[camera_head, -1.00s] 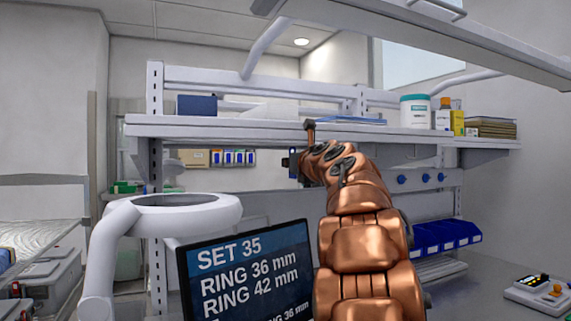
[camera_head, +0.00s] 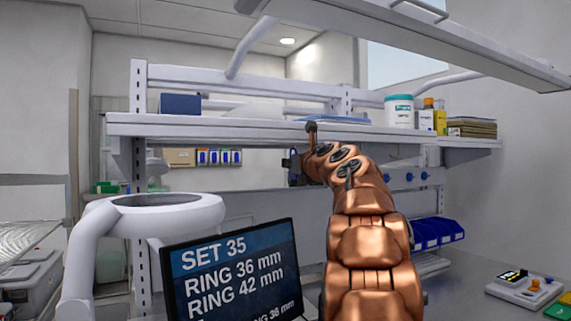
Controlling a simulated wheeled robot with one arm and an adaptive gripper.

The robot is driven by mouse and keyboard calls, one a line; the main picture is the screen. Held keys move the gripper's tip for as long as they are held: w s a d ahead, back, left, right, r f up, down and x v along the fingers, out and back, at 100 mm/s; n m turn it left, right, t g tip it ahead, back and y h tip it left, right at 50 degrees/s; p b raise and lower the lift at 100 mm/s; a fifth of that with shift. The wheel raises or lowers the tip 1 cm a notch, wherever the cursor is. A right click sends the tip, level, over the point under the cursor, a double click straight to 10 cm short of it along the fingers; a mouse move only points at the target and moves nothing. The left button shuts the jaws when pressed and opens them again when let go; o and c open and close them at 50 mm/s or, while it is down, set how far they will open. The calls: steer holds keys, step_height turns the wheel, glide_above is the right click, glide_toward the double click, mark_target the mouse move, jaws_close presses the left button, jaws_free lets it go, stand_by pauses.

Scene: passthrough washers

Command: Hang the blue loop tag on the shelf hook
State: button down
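My copper arm reaches up to the front edge of the white shelf (camera_head: 220,130). My gripper (camera_head: 294,166) is mostly hidden at the arm's far end. Only a dark part with a little blue shows there, just below the shelf edge. I cannot tell whether that blue is the loop tag, or whether the fingers are open or shut. No shelf hook can be made out clearly near it. Several small blue tags (camera_head: 220,157) hang in a row on a panel behind, below the shelf. Several round blue knobs (camera_head: 410,177) sit on a rail right of the arm.
The shelf carries a blue box (camera_head: 180,104), a white jar (camera_head: 399,112), bottles (camera_head: 435,116) and brown folders (camera_head: 472,127). A monitor (camera_head: 232,270) and a white ring-shaped fixture (camera_head: 190,218) stand left of the arm. Blue bins (camera_head: 437,232) and a control box (camera_head: 524,287) lie right.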

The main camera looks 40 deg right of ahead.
steer(key=shift+s+d+f, duration=0.25)
steer(key=shift+d, duration=0.5)
steer(key=shift+s+d+f, duration=0.2)
steer(key=shift+d+f, duration=0.05)
steer(key=shift+d, duration=0.45)
steer(key=shift+s+d+f, duration=0.25)
steer(key=shift+d, duration=0.5)
steer(key=c, duration=1.2)
jaws_free()
steer(key=shift+c, duration=0.2)
steer(key=shift+s, duration=0.1)
steer(key=v, duration=1.2)
steer(key=shift+r, duration=0.1)
